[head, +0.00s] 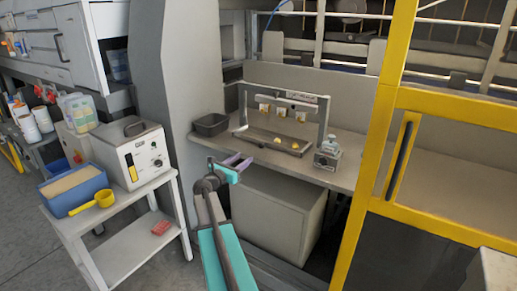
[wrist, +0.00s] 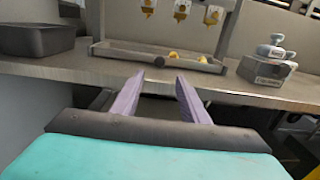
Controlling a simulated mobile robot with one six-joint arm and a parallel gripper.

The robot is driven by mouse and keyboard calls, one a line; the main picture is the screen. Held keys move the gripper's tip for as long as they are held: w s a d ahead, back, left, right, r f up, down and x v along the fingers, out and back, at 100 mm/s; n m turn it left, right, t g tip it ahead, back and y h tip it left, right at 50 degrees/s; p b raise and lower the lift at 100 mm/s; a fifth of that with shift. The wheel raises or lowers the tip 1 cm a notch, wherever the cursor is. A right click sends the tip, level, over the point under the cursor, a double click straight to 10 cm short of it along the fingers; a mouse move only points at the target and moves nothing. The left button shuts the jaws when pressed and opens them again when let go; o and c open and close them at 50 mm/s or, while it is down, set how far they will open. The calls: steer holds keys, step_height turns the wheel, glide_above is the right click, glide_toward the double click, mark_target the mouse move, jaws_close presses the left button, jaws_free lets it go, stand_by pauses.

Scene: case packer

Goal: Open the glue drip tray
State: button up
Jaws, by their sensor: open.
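The glue drip tray (head: 262,145) is a shallow grey tray under a metal frame on the bench, and it also shows in the wrist view (wrist: 135,54). It has a dark round knob (wrist: 187,60) on its front and yellow glue lumps (wrist: 173,55) in it. Several yellow-stained glue nozzles (wrist: 182,9) hang above it. My gripper (head: 240,161) is open and empty in front of the bench edge, apart from the tray.
A dark open bin (head: 210,125) stands left of the frame, also in the wrist view (wrist: 38,39). A small grey device (head: 328,154) stands at the right. A grey cabinet (head: 275,215) is under the bench (head: 345,174). A yellow guard frame (head: 378,140) rises at the right.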

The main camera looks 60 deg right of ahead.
mark_target(261, 146)
steer(key=shift+d, duration=0.1)
steer(key=shift+d+p, duration=1.5)
steer(key=shift+d, duration=5.25)
steer(key=shift+s, duration=0.1)
jaws_close()
